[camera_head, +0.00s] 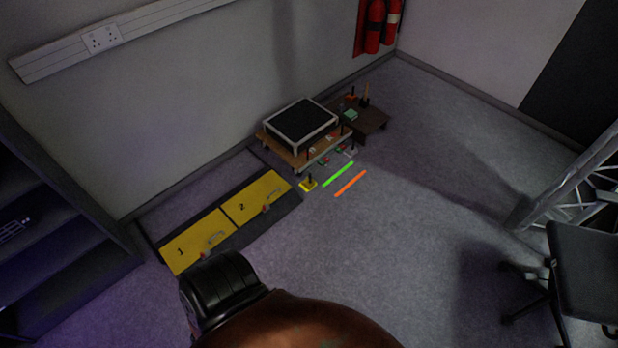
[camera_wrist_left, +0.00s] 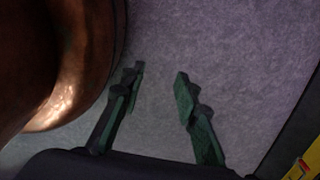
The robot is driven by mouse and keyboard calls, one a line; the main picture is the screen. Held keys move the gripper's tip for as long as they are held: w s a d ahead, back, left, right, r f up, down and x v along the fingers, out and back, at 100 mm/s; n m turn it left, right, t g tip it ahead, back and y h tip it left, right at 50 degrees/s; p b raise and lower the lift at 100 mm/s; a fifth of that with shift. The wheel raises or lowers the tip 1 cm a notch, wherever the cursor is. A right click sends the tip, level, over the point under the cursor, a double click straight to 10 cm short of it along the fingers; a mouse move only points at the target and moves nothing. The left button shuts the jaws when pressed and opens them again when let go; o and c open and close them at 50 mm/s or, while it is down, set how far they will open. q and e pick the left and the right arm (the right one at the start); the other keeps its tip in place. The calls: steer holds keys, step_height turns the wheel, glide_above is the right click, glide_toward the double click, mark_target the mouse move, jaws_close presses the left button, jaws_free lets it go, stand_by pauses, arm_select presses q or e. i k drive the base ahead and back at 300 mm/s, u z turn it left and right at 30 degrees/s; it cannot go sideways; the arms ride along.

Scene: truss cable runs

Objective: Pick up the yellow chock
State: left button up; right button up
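The yellow chock (camera_head: 308,184) is a small yellow block with a dark upright post. It sits on the grey carpet in the head view, just right of the yellow panel marked 2 and in front of the low wooden cart. My left gripper (camera_wrist_left: 160,72) shows in the left wrist view with its two dark green fingers spread apart over bare carpet and nothing between them. The chock cannot be made out in the wrist view. My left gripper's fingers do not show in the head view, and my right gripper is in neither view.
Yellow panels 1 (camera_head: 191,254) and 2 (camera_head: 246,205) lie in a dark frame. The wooden cart (camera_head: 281,147) carries a black-topped box. A green strip (camera_head: 338,174) and an orange strip (camera_head: 350,184) lie right of the chock. A chair (camera_head: 585,270) stands right. The middle carpet is clear.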

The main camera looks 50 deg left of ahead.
mark_target(308, 183)
steer(key=u, duration=1.2)
steer(key=i, duration=1.75)
steer(key=u, duration=1)
steer(key=i, duration=0.95)
steer(key=u, duration=0.9)
